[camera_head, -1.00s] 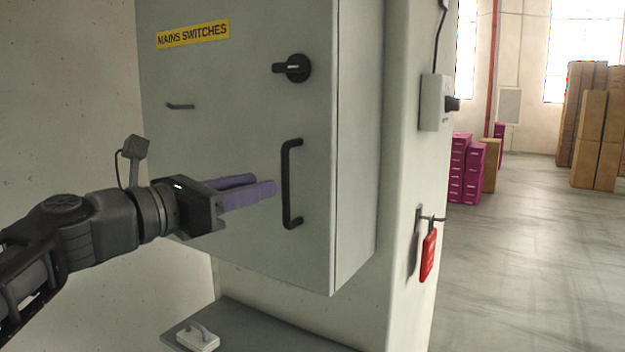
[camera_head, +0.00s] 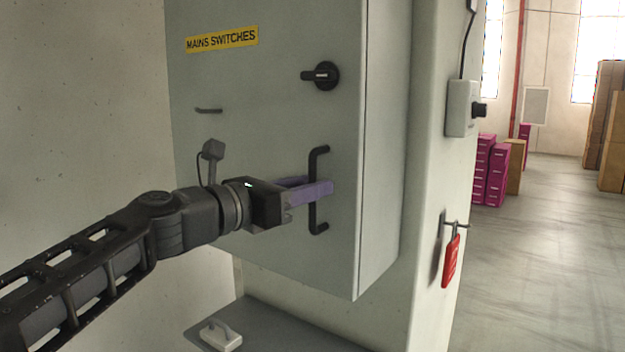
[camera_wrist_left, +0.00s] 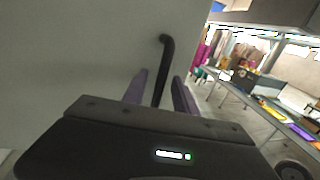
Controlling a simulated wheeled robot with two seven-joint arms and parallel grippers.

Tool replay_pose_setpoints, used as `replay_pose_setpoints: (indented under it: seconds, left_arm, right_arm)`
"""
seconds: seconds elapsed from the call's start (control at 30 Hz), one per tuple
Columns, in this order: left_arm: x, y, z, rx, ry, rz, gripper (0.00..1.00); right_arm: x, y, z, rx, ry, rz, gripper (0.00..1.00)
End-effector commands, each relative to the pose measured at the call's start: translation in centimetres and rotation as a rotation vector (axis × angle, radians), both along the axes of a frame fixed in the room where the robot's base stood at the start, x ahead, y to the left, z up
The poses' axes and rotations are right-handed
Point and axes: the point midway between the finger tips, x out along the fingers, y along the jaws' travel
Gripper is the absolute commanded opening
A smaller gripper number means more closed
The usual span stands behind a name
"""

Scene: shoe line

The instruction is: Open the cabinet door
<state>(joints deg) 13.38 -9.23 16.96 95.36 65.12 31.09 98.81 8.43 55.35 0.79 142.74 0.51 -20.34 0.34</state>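The grey cabinet door (camera_head: 265,120) looks closed, its front flush with the cabinet side. A black vertical bar handle (camera_head: 318,160) is on its right part. A black rotary switch (camera_head: 320,75) sits above the handle, its lever lying horizontal. My left gripper (camera_head: 318,187) is at the middle of the handle, its purple fingers reaching across the bar. In the left wrist view the handle (camera_wrist_left: 165,62) stands between the two fingers (camera_wrist_left: 160,92), with gaps showing on both sides, so they look open around it. My right gripper is not in view.
A grey ledge (camera_head: 275,330) with a small white handled block (camera_head: 221,335) lies below the cabinet. A red tag (camera_head: 451,262) hangs on a hook on the pillar, right of the cabinet. A grey switch box (camera_head: 462,108) is above it. Open floor (camera_head: 530,270) lies at the right.

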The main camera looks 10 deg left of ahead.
Motion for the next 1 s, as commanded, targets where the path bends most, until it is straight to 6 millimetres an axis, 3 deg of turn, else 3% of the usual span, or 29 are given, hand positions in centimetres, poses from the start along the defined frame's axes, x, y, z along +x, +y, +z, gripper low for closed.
replay_pose_setpoints:
  seconds: [0.4, 0.8, 1.0]
  left_arm:
    - [0.92, -0.63, -0.02, -0.001, -0.001, 0.000, 0.33]
    - [0.91, -0.61, -0.02, 0.000, 0.000, 0.000, 0.01]
    - [0.91, -0.60, -0.01, 0.000, 0.000, 0.001, 0.00]
  right_arm:
    - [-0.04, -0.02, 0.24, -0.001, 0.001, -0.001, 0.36]
    - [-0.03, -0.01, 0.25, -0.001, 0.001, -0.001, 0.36]
    - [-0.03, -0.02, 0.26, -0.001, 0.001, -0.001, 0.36]
